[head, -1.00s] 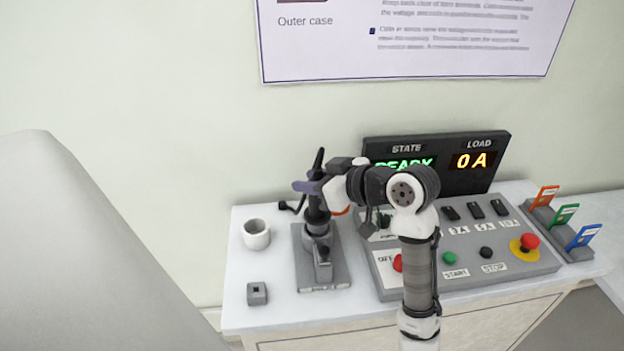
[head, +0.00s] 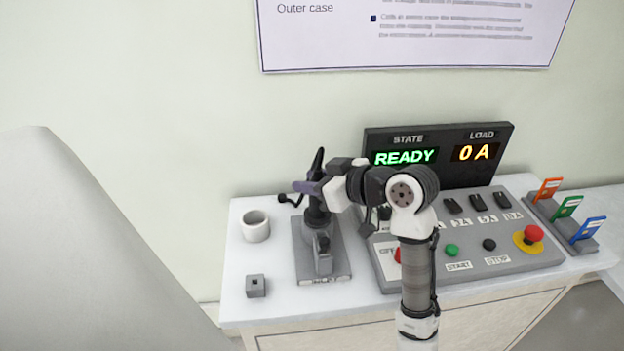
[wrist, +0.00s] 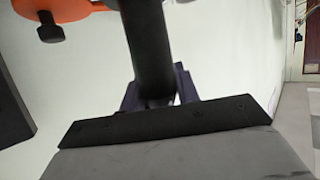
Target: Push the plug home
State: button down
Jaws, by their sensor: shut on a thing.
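My gripper (head: 306,187) has purple fingers and is shut on a dark upright cylindrical piece (head: 317,164) above a grey stand (head: 324,264). The piece's tapered tip rises above the fingers. In the wrist view the dark cylinder (wrist: 150,45) stands between the purple fingers of my gripper (wrist: 158,92). I take this piece for the plug, but its lower end and any socket are hidden, so I cannot tell how deep it sits. An orange part (wrist: 65,9) with a black knob shows at the wrist view's top left.
A control panel (head: 470,262) lies to the right, with buttons, switches and a red stop knob (head: 533,233). The display (head: 438,145) reads READY and 0 A. A white cup (head: 255,227) and a small grey block (head: 256,286) stand left. Coloured cards (head: 567,207) stand far right.

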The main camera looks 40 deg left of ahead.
jog(key=shift+f+b, duration=0.55)
jog(key=shift+f, duration=0.2)
jog(key=c, duration=0.9)
grip_release()
jog(key=shift+c, duration=0.2)
jog(key=b+v, duration=0.2)
jog(key=v, duration=1.1)
jog(key=shift+d+r, duration=0.2)
jog(key=shift+d, duration=0.2)
